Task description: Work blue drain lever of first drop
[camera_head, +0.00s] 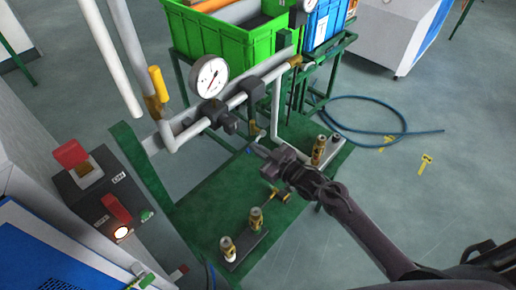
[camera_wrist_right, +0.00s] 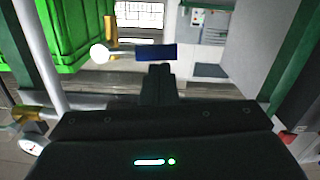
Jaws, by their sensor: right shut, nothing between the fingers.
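The blue drain lever (camera_wrist_right: 155,52) shows in the right wrist view as a flat horizontal bar, joined at its left to a brass valve (camera_wrist_right: 111,32) with a pale round end. In the head view it is a small blue spot (camera_head: 251,151) under the pipe run. My right gripper (camera_head: 259,151) is shut and empty, its tips close to the lever. In the wrist view, the fingertips (camera_wrist_right: 158,70) lie just below the blue bar in the picture; I cannot tell whether they touch it. My left gripper is not in view.
A pressure gauge (camera_head: 209,77) and a yellow lever (camera_head: 158,84) sit on the pipes. Brass fittings (camera_head: 256,218) stand on the green frame below. A green crate (camera_head: 230,42) is behind. A switch box (camera_head: 95,190) stands left. Open floor with a blue hose (camera_head: 345,122) lies right.

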